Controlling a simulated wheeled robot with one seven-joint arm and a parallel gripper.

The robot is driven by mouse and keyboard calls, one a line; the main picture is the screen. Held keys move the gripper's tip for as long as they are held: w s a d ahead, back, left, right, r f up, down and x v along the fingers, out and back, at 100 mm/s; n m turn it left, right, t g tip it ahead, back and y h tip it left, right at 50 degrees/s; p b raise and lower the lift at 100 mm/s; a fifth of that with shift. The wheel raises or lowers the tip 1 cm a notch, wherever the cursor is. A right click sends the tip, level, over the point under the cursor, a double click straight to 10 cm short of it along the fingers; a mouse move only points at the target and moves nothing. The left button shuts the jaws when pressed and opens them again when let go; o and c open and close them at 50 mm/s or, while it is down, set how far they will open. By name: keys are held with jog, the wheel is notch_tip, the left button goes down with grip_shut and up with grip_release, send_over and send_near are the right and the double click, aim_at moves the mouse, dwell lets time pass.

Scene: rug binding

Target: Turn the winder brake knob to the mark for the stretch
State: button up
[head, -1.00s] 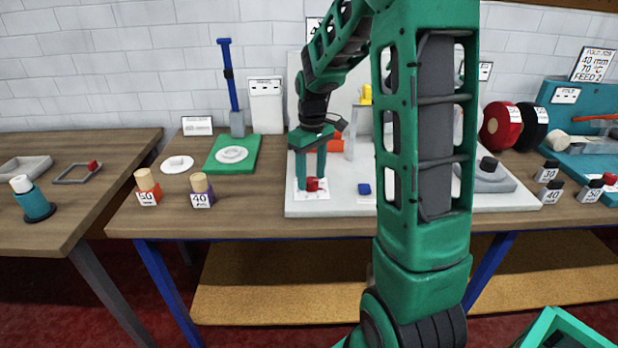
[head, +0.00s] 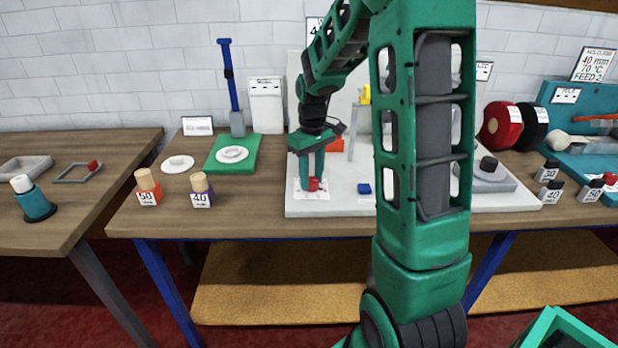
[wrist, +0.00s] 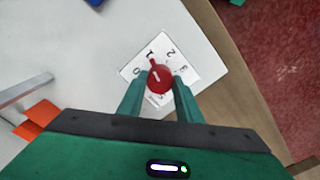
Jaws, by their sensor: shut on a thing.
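The brake knob (wrist: 160,79) is red and sits on a white dial card (wrist: 178,88) marked 0, 1, 2 and 3. In the wrist view its small pointer nub is at the upper left, close to the 1. My gripper (wrist: 158,88) points down with its fingers on either side of the knob, shut on it. In the head view the knob (head: 314,184) shows at the fingertips, on the card at the left front of the pale winder base (head: 338,207). One finger largely hides the other there.
A blue block (head: 364,188) lies on the base right of the knob. Left are a green board (head: 216,165) and spools marked 50 (head: 147,187) and 40 (head: 201,190). My arm hides the base's middle.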

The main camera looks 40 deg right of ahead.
aim_at(311, 179)
jog(key=o, duration=1)
jog(key=shift+o, duration=0.2)
notch_tip(311, 179, up, 11)
jog(key=shift+f, duration=0.1)
jog(key=s+a+f+m, duration=0.1)
jog(key=s+f+m, duration=0.1)
jog(key=s, duration=1.2)
jog(key=s+a+f+m, duration=0.2)
jog(key=s+m, duration=0.3)
jog(key=s, duration=0.9)
jog(key=shift+s+a+f+m, duration=0.15)
jog(key=shift+s+a+m, duration=0.15)
